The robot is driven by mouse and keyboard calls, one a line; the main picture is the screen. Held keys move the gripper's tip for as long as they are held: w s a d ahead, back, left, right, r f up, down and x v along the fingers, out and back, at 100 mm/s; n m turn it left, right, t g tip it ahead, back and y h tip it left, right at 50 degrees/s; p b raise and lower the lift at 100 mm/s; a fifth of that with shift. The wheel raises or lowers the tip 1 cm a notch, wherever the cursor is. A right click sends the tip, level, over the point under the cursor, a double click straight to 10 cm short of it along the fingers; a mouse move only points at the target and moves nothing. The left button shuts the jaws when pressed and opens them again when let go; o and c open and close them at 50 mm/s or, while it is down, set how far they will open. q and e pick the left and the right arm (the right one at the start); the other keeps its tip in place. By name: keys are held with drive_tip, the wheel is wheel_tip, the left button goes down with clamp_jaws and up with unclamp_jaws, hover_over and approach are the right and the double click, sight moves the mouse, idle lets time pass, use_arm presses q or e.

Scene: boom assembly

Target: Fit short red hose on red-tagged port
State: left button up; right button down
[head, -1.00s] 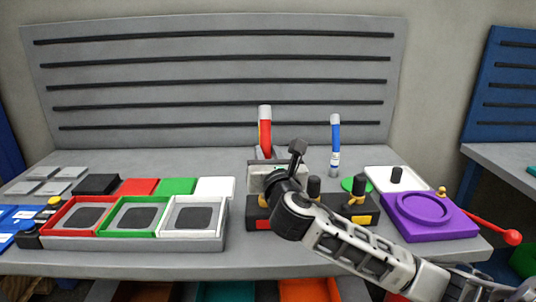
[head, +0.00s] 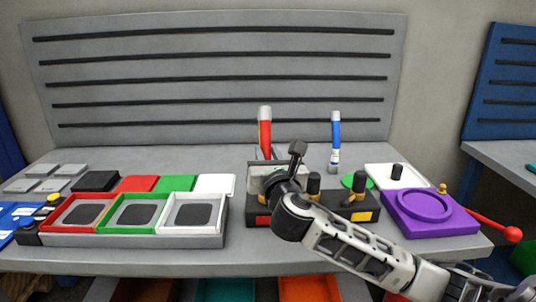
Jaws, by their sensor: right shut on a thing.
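The short red hose (head: 265,134) stands nearly upright behind my right wrist, with a pale upper end and its lower end hidden. My right gripper (head: 267,157) is shut on it; the fingers are mostly hidden behind my own wrist. The black port block (head: 251,207) is on the bench in front, with a red tag (head: 263,220) at its left and a yellow tag at its right. My wrist covers the port above the red tag, so I cannot tell whether the hose touches it. My left gripper is out of view.
A blue hose (head: 336,135) stands upright behind the block. Brass fittings with black tops (head: 358,190) rise from the block. A purple fixture (head: 430,213) with a red-knobbed lever is at the right. Red, green and white trays (head: 135,236) are at the left.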

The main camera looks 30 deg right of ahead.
drive_tip(key=shift+f, duration=0.2)
drive_tip(key=c, duration=1.1)
unclamp_jaws()
drive_tip(key=v, duration=1.6)
drive_tip(key=s+a+f+m+g+y, duration=0.1)
drive_tip(key=a+f+m+g+y, duration=0.25)
drive_tip(key=f+m, duration=0.45)
drive_tip(key=s+a+f+m+g+y, duration=0.1)
drive_tip(key=a+f+m+g+y, duration=0.2)
drive_tip(key=f, duration=0.8)
drive_tip(key=s+a+f+m+y, duration=0.1)
drive_tip(key=s+a+f+m, duration=0.1)
drive_tip(key=m, duration=0.3)
drive_tip(key=s+a+f+m+y, duration=0.1)
drive_tip(key=s+a+f+m, duration=0.1)
drive_tip(key=m, duration=0.4)
drive_tip(key=s+a+f+m+y, duration=0.2)
drive_tip(key=s+a+f+m, duration=0.1)
drive_tip(key=f+m, duration=0.3)
drive_tip(key=shift+s+a+g, duration=0.15)
drive_tip(key=shift+s+g, duration=0.05)
drive_tip(key=shift+g, duration=0.05)
